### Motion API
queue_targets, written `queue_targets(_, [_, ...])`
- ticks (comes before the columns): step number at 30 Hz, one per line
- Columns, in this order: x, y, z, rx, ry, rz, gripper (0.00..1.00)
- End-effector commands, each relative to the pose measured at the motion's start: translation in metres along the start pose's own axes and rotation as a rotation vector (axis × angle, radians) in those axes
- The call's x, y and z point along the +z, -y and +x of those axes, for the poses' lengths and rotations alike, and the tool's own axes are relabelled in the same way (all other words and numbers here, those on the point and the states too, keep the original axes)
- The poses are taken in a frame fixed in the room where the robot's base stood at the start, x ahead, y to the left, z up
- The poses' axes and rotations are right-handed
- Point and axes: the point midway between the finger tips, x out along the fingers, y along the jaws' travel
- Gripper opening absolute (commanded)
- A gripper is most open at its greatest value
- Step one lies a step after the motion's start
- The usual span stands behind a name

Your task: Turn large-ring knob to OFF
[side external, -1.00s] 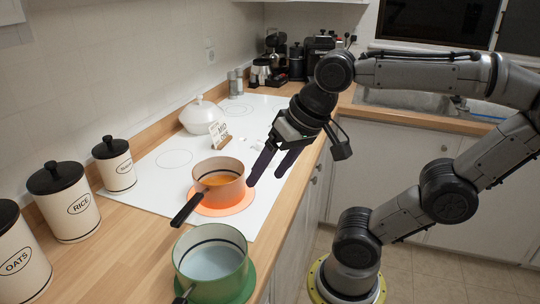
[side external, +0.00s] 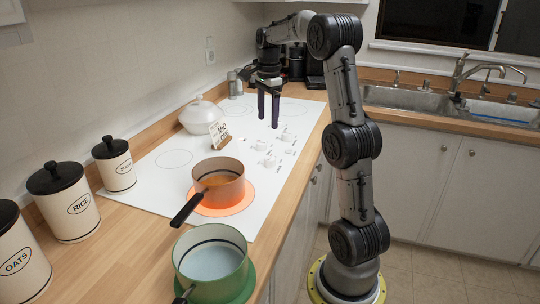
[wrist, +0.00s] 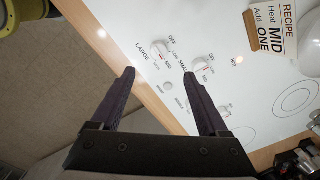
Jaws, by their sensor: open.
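The large-ring knob (wrist: 160,52) is a round white knob beside the word LARGE in the wrist view. OFF is printed at its upper right, and a small reddish mark shows toward MID. The small-ring knob (wrist: 203,68) is beside it, to the right. In the side view the labels of the knobs (side external: 269,160) are too small to read. My gripper (wrist: 159,75) is open and empty, one finger on each side of the view. In the side view my gripper (side external: 268,121) points down above the hob, beyond the nearest knobs, touching none.
A recipe card (side external: 219,131) and a white lidded dish (side external: 200,116) stand beyond, with canisters (side external: 73,203) at the left.

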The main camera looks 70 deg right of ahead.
Motion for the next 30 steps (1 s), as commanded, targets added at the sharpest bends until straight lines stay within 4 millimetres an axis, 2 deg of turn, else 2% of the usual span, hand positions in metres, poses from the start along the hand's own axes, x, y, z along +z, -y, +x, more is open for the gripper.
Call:
queue_targets(3, [-0.010,-0.002,0.006,0.007,0.001,0.022,0.78])
queue_targets(8, [-0.010,-0.002,0.022,0.010,0.001,0.021,0.78])
queue_targets(21, [-0.009,-0.003,0.105,0.010,0.001,0.019,0.78])
queue_targets(27, [-0.009,-0.003,0.131,0.009,0.001,0.019,0.78])
queue_targets(30, [-0.009,-0.003,0.138,0.008,0.001,0.019,0.78])
